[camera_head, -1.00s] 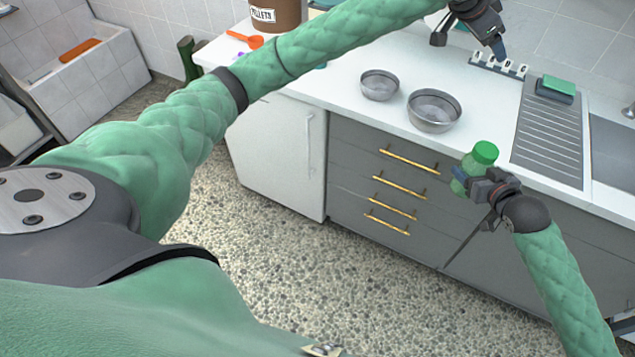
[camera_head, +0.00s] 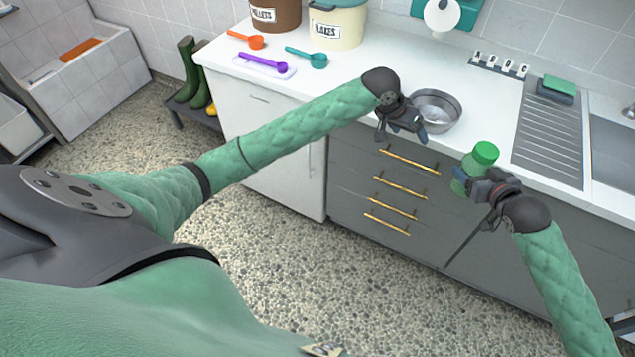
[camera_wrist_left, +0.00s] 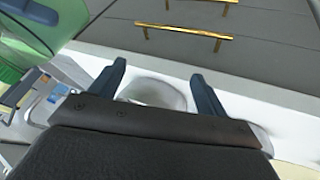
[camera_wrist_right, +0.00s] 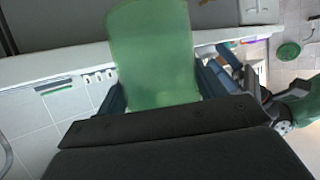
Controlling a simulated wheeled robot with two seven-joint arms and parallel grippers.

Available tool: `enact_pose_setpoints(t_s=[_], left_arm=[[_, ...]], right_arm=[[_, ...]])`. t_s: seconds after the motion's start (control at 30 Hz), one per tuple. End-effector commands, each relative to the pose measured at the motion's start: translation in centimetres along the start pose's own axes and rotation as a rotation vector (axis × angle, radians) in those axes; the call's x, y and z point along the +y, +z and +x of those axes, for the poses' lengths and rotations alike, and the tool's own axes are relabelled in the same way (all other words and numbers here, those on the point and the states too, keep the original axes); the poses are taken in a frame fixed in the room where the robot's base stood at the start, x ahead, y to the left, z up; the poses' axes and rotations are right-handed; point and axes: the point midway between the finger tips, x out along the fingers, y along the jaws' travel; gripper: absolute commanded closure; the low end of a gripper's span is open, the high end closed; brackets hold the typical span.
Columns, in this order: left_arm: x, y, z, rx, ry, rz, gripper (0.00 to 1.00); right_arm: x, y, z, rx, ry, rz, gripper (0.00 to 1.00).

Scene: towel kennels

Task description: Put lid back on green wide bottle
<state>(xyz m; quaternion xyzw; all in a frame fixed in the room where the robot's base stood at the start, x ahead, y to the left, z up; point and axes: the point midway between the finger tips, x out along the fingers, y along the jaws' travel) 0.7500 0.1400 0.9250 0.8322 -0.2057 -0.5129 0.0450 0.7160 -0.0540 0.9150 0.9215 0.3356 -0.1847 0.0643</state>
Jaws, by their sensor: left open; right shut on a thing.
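The wide green bottle (camera_head: 461,184) is see-through and held upright in front of the counter edge. A darker green lid (camera_head: 485,153) sits on its top; I cannot tell how tightly. My right gripper (camera_head: 474,181) is shut around the bottle's body, which fills the space between the fingers in the right wrist view (camera_wrist_right: 155,50). My left gripper (camera_head: 402,137) is open and empty, left of the bottle and apart from it, near the counter's front edge. In the left wrist view, the bottle (camera_wrist_left: 30,25) and lid (camera_wrist_left: 8,72) show at the left edge.
A metal bowl (camera_head: 436,112) stands on the counter behind my left gripper. A drying rack (camera_head: 550,135) and sink lie right. Orange (camera_head: 250,40), purple (camera_head: 262,62) and teal (camera_head: 308,57) scoops and two food tubs stand left. Drawers with brass handles (camera_head: 408,160) are below.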

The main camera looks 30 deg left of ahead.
Motion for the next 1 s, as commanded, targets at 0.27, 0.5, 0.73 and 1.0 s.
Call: enact_pose_setpoints(t_s=[0.27, 0.5, 0.73, 1.0], left_arm=[[-1.4, 6.5, 5.0, -0.035, -0.003, -0.061, 0.24], [-1.8, 11.9, 9.1, -0.048, -0.018, -0.069, 0.24], [-2.2, 17.7, 12.6, -0.064, -0.041, -0.071, 0.24], [-2.6, 25.3, 16.0, -0.096, -0.079, -0.073, 0.24]], right_arm=[[0.0, 0.0, 0.0, 0.0, 0.0, 0.0, 0.94], [0.0, 0.0, 0.0, 0.0, 0.0, 0.0, 0.94], [0.0, 0.0, 0.0, 0.0, 0.0, 0.0, 0.94], [0.0, 0.0, 0.0, 0.001, 0.0, 0.0, 0.94]])
